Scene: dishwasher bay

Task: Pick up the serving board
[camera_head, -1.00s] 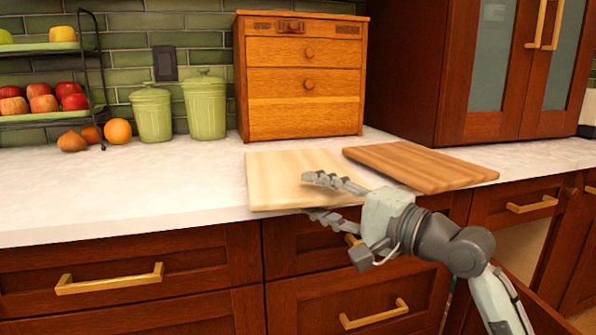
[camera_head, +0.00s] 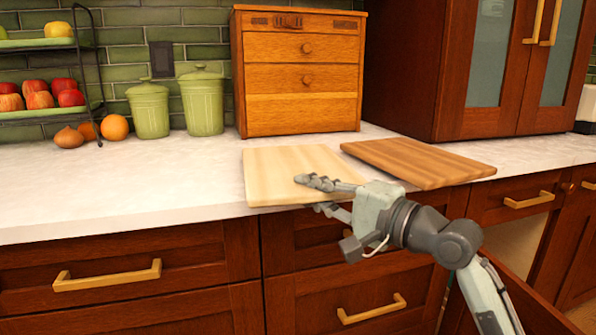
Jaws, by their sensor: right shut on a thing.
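Two flat wooden boards lie on the white counter: a pale board (camera_head: 282,165) at the front edge and a darker brown board (camera_head: 420,163) to its right. Which one is the serving board I cannot tell by looks alone. My right gripper (camera_head: 322,196) is at the pale board's front right part, one finger above it and the other below its front edge. It is shut on the pale board, covering part of its edge. The brown board is apart from the gripper. My left gripper is not in view.
A wooden drawer box (camera_head: 302,75) stands behind the boards. Two green canisters (camera_head: 203,103) and a two-tier fruit rack (camera_head: 50,85) stand at the left. The counter's left front (camera_head: 120,195) is clear. Brass handles (camera_head: 107,275) stick out from the drawers below.

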